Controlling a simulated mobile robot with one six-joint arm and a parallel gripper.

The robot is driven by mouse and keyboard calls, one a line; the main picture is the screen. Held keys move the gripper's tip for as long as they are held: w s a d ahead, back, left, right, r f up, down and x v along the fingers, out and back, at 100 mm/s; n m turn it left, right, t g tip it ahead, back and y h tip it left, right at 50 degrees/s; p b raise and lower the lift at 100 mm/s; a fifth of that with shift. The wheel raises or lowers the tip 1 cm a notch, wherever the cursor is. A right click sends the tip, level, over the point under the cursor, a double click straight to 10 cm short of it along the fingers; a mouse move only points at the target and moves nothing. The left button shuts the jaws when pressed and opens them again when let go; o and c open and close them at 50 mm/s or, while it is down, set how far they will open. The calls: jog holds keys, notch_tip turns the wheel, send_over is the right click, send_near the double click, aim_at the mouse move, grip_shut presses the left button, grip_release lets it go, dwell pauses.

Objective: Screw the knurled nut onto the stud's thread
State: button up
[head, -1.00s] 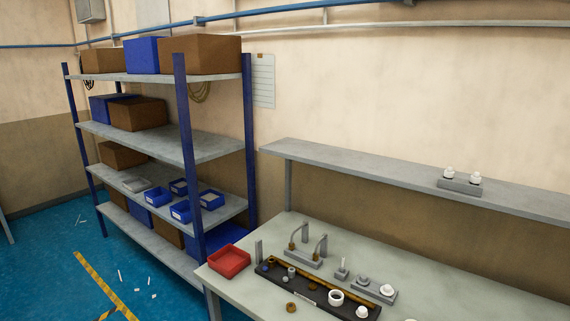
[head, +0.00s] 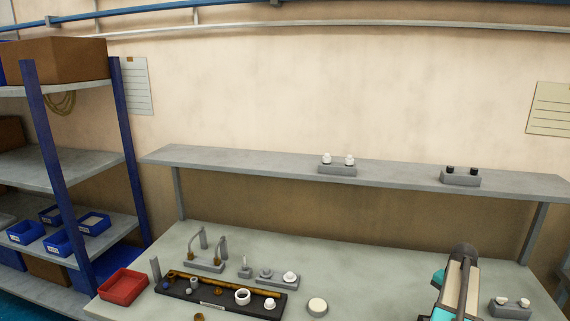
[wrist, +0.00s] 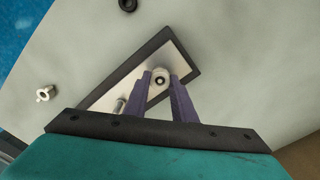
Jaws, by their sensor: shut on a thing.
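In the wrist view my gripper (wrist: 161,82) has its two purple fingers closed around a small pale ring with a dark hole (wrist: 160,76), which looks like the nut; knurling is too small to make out. Behind it is a dark-edged plate with a pale top (wrist: 185,57). A short grey pin (wrist: 120,105) shows at the plate's lower left; I cannot tell whether it is the stud. In the head view a small block with an upright pin (head: 244,268) stands on the bench. My gripper is out of the head view; only my arm shows at the lower right.
In the head view a dark tray of parts (head: 215,300), a red bin (head: 123,286) and a hook stand (head: 205,265) occupy the bench's left. A shelf (head: 250,168) runs above. The middle bench is largely clear.

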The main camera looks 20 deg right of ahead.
dwell(0.3)
jog(key=shift+m, duration=2.6)
jog(key=shift+m, duration=2.5)
jog(key=shift+m, duration=0.3)
jog(key=shift+m, duration=2.2)
